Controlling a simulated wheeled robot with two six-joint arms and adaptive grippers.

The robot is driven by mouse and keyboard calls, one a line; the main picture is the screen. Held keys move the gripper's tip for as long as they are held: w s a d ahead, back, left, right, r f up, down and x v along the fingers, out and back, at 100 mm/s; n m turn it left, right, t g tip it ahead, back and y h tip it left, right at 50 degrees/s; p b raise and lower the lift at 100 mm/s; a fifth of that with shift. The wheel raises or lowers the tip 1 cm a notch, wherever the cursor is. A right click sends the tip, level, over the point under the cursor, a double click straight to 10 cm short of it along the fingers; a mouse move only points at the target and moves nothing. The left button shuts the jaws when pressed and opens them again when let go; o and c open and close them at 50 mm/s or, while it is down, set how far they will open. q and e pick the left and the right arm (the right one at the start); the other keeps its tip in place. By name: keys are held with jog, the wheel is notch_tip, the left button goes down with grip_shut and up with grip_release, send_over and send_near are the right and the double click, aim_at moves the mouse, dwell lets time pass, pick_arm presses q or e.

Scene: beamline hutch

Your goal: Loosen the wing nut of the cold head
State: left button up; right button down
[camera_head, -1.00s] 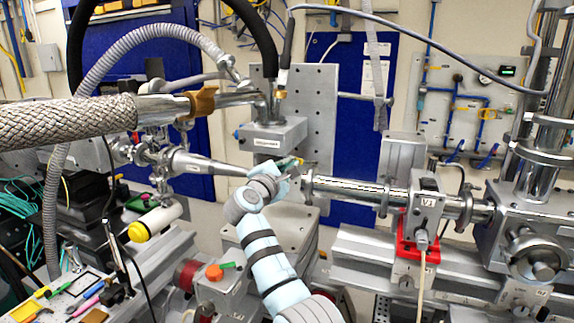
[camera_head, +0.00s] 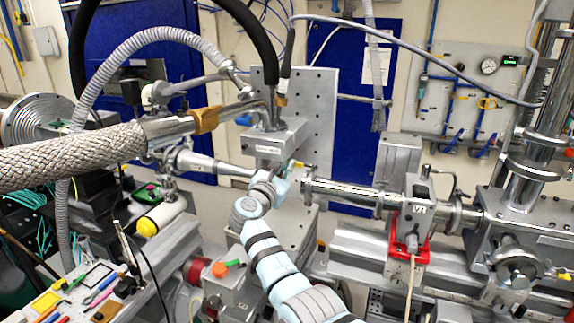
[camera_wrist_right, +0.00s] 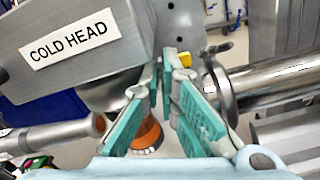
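The cold head (camera_head: 276,140) is a grey metal block with a white label, held up in the middle of the head view. Its labelled face (camera_wrist_right: 85,45) fills the upper left of the right wrist view. A small yellow part (camera_wrist_right: 169,54), which seems to be the wing nut, sits beside the block; a yellow bit (camera_head: 299,164) also shows in the head view. My right gripper (camera_wrist_right: 169,75), with teal pads, points at it from below. Its fingers stand apart, with the yellow part just past the tips; I cannot see contact. My left gripper is out of view.
A steel beam pipe (camera_head: 345,192) runs right from beside my gripper, with a clamp ring (camera_wrist_right: 218,82) close to the right finger. A tapered pipe (camera_head: 205,165) lies to the left. A braided hose (camera_head: 70,160) crosses the left foreground. An orange knob (camera_head: 219,270) is below.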

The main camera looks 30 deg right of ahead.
jog(key=shift+f+n, duration=0.15)
jog(key=shift+n, duration=0.45)
jog(key=c, duration=2.1)
grip_release()
jog(key=shift+w, duration=0.1)
jog(key=v, duration=0.7)
jog(key=shift+a, duration=0.15)
